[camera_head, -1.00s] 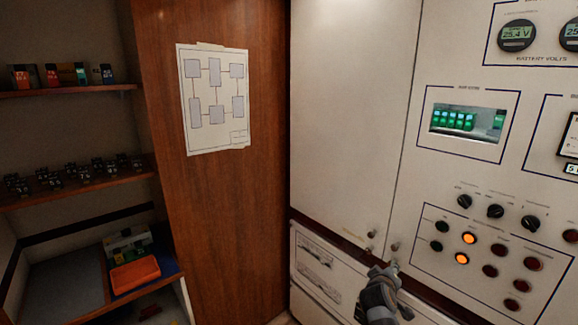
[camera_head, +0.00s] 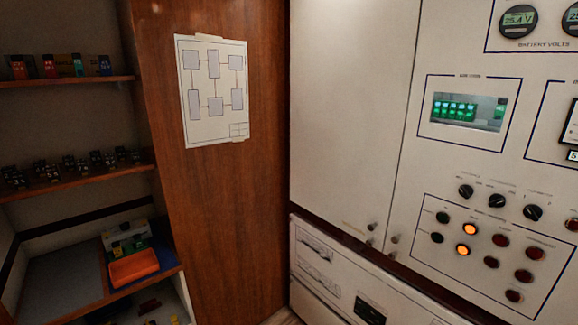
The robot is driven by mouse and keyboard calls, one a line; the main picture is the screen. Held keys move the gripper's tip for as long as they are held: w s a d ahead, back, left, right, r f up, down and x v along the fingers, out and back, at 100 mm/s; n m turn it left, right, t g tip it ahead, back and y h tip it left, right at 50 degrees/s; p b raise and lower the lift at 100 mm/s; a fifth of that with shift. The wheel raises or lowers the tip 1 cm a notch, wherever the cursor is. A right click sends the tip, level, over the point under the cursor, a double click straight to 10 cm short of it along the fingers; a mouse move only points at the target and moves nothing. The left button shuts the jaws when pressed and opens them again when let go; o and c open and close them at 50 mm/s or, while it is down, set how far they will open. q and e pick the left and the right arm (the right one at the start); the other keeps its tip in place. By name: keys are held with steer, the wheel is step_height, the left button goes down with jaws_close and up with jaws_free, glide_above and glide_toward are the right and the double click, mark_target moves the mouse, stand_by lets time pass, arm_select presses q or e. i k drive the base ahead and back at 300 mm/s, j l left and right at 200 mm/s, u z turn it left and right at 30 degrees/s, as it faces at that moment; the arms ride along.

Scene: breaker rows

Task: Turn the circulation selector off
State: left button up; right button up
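Three black rotary selectors sit in a row on the white panel at the right: a left knob (camera_head: 466,191), a middle knob (camera_head: 497,200) and a right knob (camera_head: 532,212). The small labels above them are too blurred to read surely, so I cannot tell which one is the circulation selector. Their pointer settings are also too small to tell. Neither of my grippers is in view.
Below the knobs are two lit orange lamps (camera_head: 470,229) and several dark red and green ones. A small window (camera_head: 468,108) shows green breakers. Cabinet doors with small knobs (camera_head: 372,227) stand left of the panel. Shelves (camera_head: 75,180) hold small parts and an orange tray (camera_head: 134,268).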

mark_target(496, 200)
steer(key=z, duration=1.3)
steer(key=i+j, duration=0.15)
steer(key=j, duration=0.2)
steer(key=i+j, duration=0.15)
steer(key=j, duration=0.2)
steer(key=i+j, duration=0.15)
steer(key=j, duration=0.2)
steer(key=u, duration=0.05)
